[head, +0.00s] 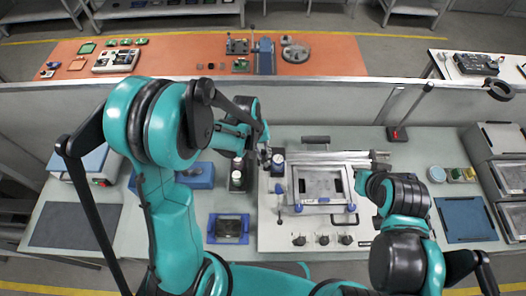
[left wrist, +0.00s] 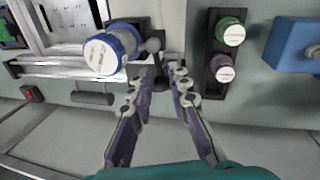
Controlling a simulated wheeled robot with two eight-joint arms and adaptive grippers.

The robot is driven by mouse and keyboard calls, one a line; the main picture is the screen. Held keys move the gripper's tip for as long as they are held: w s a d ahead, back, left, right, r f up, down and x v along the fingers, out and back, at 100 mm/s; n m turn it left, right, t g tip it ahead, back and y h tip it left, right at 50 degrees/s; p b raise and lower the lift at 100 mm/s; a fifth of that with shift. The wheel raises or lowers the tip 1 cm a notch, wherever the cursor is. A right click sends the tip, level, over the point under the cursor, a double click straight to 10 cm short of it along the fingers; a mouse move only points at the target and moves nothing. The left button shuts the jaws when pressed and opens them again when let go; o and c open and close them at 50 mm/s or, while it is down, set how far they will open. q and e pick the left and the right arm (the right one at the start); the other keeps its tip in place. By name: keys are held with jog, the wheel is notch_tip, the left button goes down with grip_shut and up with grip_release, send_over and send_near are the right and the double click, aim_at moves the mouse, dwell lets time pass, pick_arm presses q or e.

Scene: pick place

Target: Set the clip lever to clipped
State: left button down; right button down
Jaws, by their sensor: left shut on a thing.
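My left gripper (head: 265,156) is at the upper left corner of the pale fixture plate (head: 270,225), beside a blue-and-white round knob (head: 278,159). In the left wrist view, the left gripper (left wrist: 164,72) has its two fingers around a small dark part (left wrist: 161,84), seemingly the clip lever, and is shut on it. A grey rounded tip (left wrist: 153,45) stands just beyond the fingertips, by the blue-and-white knob (left wrist: 104,54). The lever's exact angle is hard to tell. My right arm is over the fixture's right side; its fingertips cannot be made out.
A blue box (head: 196,175) is farther left. A metal frame (head: 322,186) sits on the plate.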

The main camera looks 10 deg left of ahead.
pick_arm(q)
jog(key=shift+w+d+f+m+b, duration=0.15)
jog(key=shift+m+b, duration=0.45)
jog(key=shift+d+m+b, duration=0.2)
jog(key=shift+m+b, duration=0.1)
jog(key=shift+m, duration=0.3)
jog(key=shift+r, duration=0.2)
jog(key=c, duration=1.4)
grip_release()
jog(key=r, duration=0.4)
jog(key=a+r, duration=0.1)
jog(key=r, duration=0.3)
jog(key=a+r, duration=0.1)
jog(key=r, duration=0.2)
jog(key=shift+s+a+r, duration=0.15)
jog(key=shift+s+r, duration=0.05)
jog(key=shift+r, duration=0.2)
